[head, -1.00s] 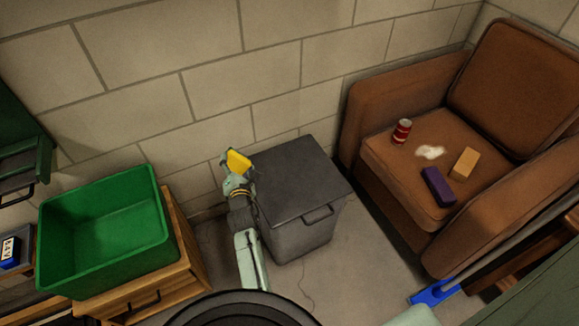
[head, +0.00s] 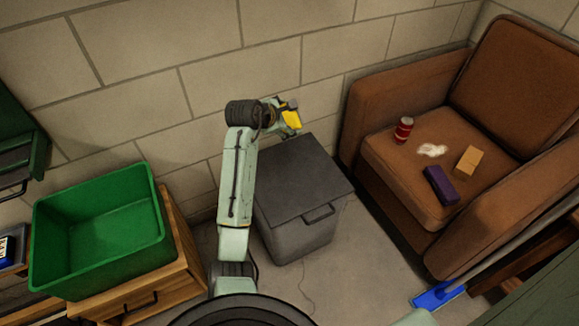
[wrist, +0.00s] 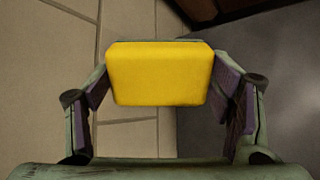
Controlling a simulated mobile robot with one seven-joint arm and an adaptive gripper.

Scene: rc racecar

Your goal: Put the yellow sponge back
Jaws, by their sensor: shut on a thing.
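The yellow sponge (head: 291,118) is held in my gripper (head: 287,116), up above the back of the grey lidded bin and near the block wall. In the wrist view the yellow sponge (wrist: 158,74) fills the space between the two fingers of my gripper (wrist: 162,90), which are shut on it. The sponge touches nothing else that I can see. On the brown armchair's seat lie an orange-tan block (head: 468,161) and a purple block (head: 440,185).
The grey bin (head: 300,180) has its lid shut. The armchair (head: 400,168) at right also holds a red can (head: 403,130) and a white patch (head: 432,150). A green tub (head: 100,235) sits on a wooden drawer unit (head: 180,250) at left. A blue-headed tool (head: 437,297) is at lower right.

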